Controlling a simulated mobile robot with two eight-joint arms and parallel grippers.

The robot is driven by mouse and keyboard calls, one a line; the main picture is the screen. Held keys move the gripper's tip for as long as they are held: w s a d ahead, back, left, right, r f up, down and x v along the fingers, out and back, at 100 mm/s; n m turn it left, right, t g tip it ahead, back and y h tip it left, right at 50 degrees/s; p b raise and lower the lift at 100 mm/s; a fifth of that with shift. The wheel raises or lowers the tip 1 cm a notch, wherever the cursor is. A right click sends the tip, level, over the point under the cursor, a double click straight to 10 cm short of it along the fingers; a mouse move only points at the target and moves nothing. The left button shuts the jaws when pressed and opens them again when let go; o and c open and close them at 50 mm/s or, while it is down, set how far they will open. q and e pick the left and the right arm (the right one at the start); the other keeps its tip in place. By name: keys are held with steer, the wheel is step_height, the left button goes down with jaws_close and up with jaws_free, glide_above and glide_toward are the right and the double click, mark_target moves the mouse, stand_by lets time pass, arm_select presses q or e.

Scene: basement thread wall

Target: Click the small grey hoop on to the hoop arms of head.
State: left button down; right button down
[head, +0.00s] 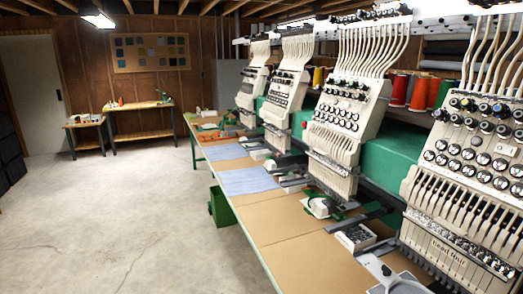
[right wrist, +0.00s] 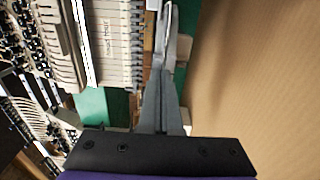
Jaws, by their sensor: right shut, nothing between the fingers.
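A row of white embroidery heads runs along the right of the head view. The nearest head (head: 465,180) carries a name label too small to read surely. A head with a similar label (right wrist: 105,45) stands at the left in the right wrist view. A grey and white flat piece (head: 395,275) lies below the nearest head, cut by the frame edge; I cannot tell whether it is the small grey hoop. My left gripper is out of view.
A long table with tan boards (head: 310,265) runs in front of the heads. Blue cloths (head: 248,181) and a white parts tray (head: 356,236) lie on it. A green bin (head: 221,206) stands beneath. The concrete floor (head: 110,230) at left is clear.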

steer(key=shift+d, duration=0.1)
steer(key=shift+x, duration=5.4)
steer(key=v, duration=0.7)
steer(key=shift+b, duration=0.35)
steer(key=s+a+f+m+g+y+p, duration=0.25)
steer(key=s+f+y, duration=0.25)
steer(key=s+y, duration=0.45)
steer(key=s+a+m+t+y+p, duration=0.1)
steer(key=s+a+m+y+p, duration=0.1)
steer(key=s+a+y, duration=0.5)
steer(key=s+a, duration=0.1)
steer(key=a, duration=0.2)
steer(key=shift+s+a+f, duration=0.15)
steer(key=shift+f, duration=0.2)
